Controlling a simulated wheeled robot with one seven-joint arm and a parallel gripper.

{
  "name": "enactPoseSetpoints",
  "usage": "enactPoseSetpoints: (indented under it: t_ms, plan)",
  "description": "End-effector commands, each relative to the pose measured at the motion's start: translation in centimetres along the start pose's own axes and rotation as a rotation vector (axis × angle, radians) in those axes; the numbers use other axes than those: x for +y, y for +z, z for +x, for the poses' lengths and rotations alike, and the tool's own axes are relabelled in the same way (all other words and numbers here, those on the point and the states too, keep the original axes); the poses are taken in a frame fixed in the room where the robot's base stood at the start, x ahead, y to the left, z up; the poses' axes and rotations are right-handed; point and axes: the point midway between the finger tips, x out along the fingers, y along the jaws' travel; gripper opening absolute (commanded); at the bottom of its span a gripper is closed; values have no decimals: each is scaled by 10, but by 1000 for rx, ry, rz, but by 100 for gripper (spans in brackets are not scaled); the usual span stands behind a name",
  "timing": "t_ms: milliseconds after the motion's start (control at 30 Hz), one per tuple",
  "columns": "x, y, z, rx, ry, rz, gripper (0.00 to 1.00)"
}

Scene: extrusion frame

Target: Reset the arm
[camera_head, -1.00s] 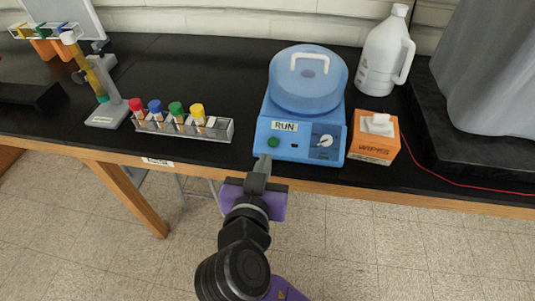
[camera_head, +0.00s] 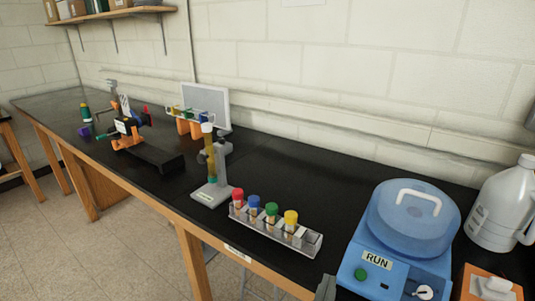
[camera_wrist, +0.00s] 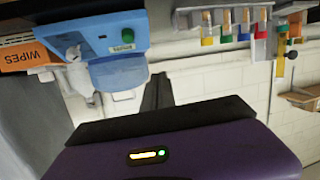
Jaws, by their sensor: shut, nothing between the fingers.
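My gripper (camera_wrist: 158,92) shows in the wrist view as dark fingers held together with nothing between them, in front of my purple wrist housing. In the head view only a grey tip of my gripper (camera_head: 326,288) shows at the bottom edge, just left of the blue centrifuge (camera_head: 378,262); the rest of my arm is out of frame. The wrist view is upside down. It also shows the centrifuge (camera_wrist: 122,70), to the left of my fingers. I cannot tell the exact gap between fingers and bench.
A rack (camera_head: 312,243) of capped tubes stands left of the centrifuge on the black bench (camera_head: 310,180). Behind it are a stand (camera_head: 212,192) and a white board (camera_head: 208,100). An orange wipes box (camera_head: 487,284) and white jug (camera_head: 503,205) are at right. Floor (camera_head: 120,260) is open at left.

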Motion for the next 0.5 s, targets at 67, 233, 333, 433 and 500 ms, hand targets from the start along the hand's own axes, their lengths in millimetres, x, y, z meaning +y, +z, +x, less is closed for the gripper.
enactPoseSetpoints:
  t_ms: [67,233,333,433,500]
  plan:
    - [-22,-8,-3,44,-117,-45,0]
    - [-47,9,-21,112,-353,-148,0]
    - [-46,28,-38,146,-472,-182,0]
    - [-35,46,-58,177,-559,-190,0]
    - [-23,56,-72,196,-600,-186,0]
